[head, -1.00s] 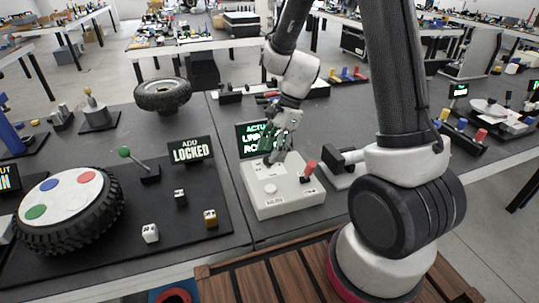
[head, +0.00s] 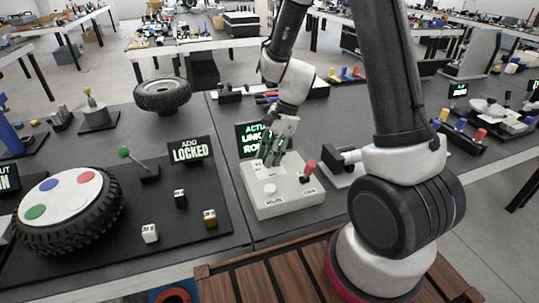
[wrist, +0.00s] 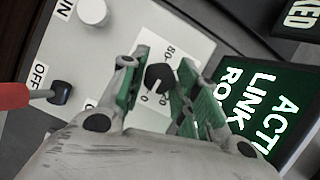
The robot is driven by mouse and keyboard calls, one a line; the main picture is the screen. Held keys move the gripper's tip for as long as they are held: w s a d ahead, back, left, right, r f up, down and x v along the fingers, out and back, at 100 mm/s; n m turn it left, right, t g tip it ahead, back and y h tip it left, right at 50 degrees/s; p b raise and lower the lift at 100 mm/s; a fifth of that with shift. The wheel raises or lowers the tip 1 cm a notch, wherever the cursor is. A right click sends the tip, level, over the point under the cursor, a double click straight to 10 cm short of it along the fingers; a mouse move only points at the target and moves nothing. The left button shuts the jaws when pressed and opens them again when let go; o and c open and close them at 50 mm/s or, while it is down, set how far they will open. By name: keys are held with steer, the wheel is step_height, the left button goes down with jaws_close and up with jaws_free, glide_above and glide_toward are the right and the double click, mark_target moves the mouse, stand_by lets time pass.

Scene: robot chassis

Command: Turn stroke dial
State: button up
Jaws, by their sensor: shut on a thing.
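The stroke dial is a small black knob (wrist: 158,77) on a white scale plate with numbers, on a light grey control box (head: 285,205). In the wrist view my gripper (wrist: 157,80) has its green-padded fingers on both sides of the knob, closed on it. In the head view my gripper (head: 271,158) points down onto the back part of the box and mostly hides the dial. Part of the scale is covered by the fingers.
A red-handled lever (head: 310,168) and a white button (head: 270,188) are on the same box. A green-lettered display (head: 248,140) stands behind it, partly hidden. A tire with coloured discs (head: 70,205) and an "ADD LOCKED" sign (head: 190,150) are to the left.

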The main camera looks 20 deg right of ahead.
steer(key=n+g, duration=0.1)
steer(key=n, duration=0.2)
steer(key=n+g+h, duration=0.1)
steer(key=n, duration=0.2)
steer(key=shift+w+a+n, duration=0.1)
steer(key=shift+w+n, duration=0.05)
steer(key=shift+n, duration=0.15)
steer(key=n+h, duration=0.1)
steer(key=n, duration=0.2)
steer(key=n+g+h, duration=0.1)
steer(key=n, duration=0.3)
steer(key=shift+a+h, duration=0.15)
steer(key=shift+h, duration=0.15)
steer(key=n+h, duration=0.1)
steer(key=n, duration=0.2)
steer(key=n+h, duration=0.1)
steer(key=n, duration=0.2)
steer(key=shift+a+n, duration=0.1)
steer(key=shift+n, duration=0.2)
steer(key=n+h, duration=0.1)
steer(key=n, duration=0.2)
steer(key=n+t+h, duration=0.1)
steer(key=n, duration=0.2)
steer(key=shift+a+t, duration=0.1)
steer(key=shift+t, duration=0.2)
steer(key=shift+n, duration=0.3)
steer(key=o, duration=1)
steer(key=shift+h, duration=0.3)
